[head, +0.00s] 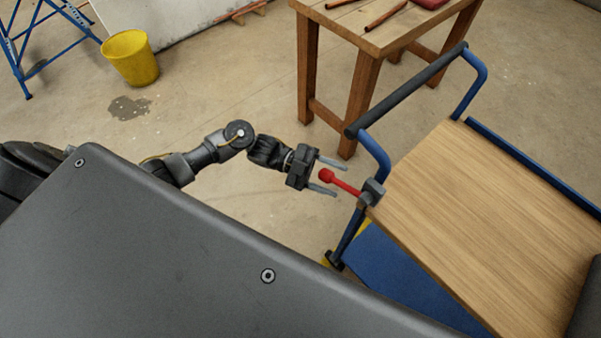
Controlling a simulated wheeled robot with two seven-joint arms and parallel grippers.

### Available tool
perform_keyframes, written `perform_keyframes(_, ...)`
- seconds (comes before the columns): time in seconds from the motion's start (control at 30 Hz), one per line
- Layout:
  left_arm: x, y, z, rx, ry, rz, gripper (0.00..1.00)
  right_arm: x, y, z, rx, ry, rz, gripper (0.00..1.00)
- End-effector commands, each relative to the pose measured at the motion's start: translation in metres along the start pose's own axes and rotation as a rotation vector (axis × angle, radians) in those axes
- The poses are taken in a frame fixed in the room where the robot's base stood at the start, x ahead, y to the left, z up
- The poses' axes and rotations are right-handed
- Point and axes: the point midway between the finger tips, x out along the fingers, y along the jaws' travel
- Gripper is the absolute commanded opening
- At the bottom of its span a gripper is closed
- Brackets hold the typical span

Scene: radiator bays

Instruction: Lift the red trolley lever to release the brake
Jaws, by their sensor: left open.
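The red lever (343,183) sticks out to the left from a dark grey block at the near left corner of the trolley (480,215). The lever has a round red knob at its free end. My left gripper (331,177) is open, with its two grey fingers on either side of the knob, one above and one below it in the picture. I cannot tell whether a finger touches the knob. My right gripper is out of view.
The trolley has a wooden deck, blue frame and a black push handle (405,90). A wooden workbench (345,32) with copper pipes stands behind. A yellow bucket (130,57) and blue stepladder (27,50) stand at the back left.

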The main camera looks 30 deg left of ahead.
Motion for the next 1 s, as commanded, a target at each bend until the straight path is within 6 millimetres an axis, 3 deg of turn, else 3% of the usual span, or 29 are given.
perform_keyframes(0.1,-0.025,-0.001,0.001,0.011,-0.012,0.008,0.52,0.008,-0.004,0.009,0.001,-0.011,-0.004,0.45)
perform_keyframes(0.53,-0.112,-0.002,0.001,0.01,-0.012,0.014,0.52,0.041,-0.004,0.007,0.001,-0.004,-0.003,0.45)
perform_keyframes(0.63,-0.104,0.0,0.021,-0.025,-0.063,-0.041,0.52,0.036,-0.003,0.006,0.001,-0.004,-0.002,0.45)
perform_keyframes(1.0,-0.107,0.022,0.097,-0.152,-0.262,-0.198,0.52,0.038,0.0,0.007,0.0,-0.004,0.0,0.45)
